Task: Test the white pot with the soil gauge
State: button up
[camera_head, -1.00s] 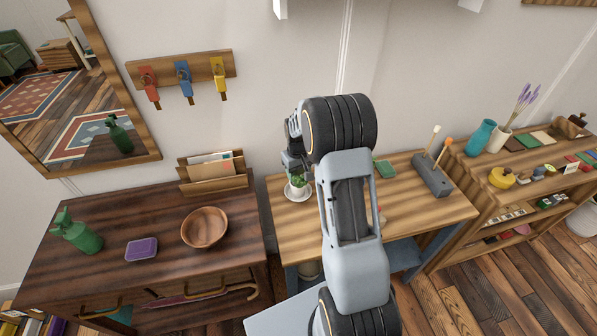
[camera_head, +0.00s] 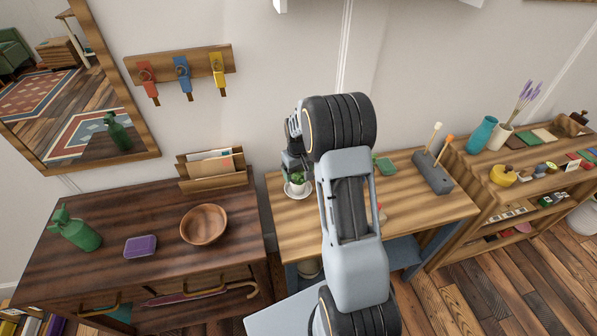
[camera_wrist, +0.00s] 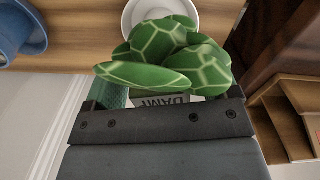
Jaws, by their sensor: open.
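The white pot (camera_head: 298,187) with a green plant stands on a white saucer at the left of the light wooden table. My gripper (camera_head: 291,162) is just above and behind it, partly hidden by my arm. In the wrist view, my gripper (camera_wrist: 163,99) is open. Patterned green leaves (camera_wrist: 175,55) fill the space before it and hide most of the pot; the saucer (camera_wrist: 190,8) shows beyond. A pale label reading "DAMP" (camera_wrist: 165,103), upside down, sits between the jaws, probably the soil gauge's face. Its probe is hidden, so I cannot tell whether it is in the soil.
A blue pot (camera_wrist: 22,28) stands beside the plant in the wrist view. A grey block (camera_head: 432,177) with white-tipped and orange-tipped sticks is at the table's right. A dark dresser (camera_head: 130,205) with a letter rack (camera_head: 213,180) and wooden bowl (camera_head: 204,226) stands left.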

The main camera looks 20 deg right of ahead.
jog(key=shift+r, duration=0.1)
notch_tip(320, 180, up, 14)
jog(key=shift+f, duration=0.2)
jog(key=shift+w, duration=0.1)
dwell(0.6)
jog(key=s+a+r+t, duration=0.1)
jog(key=s+a, duration=0.4)
jog(key=s, duration=0.6)
jog(key=s+a+r+t, duration=0.2)
jog(key=s+a, duration=0.3)
jog(key=s, duration=0.6)
jog(key=shift+a+r+m+t, duration=0.3)
jog(key=shift+a+r, duration=0.1)
jog(key=shift+d, duration=0.1)
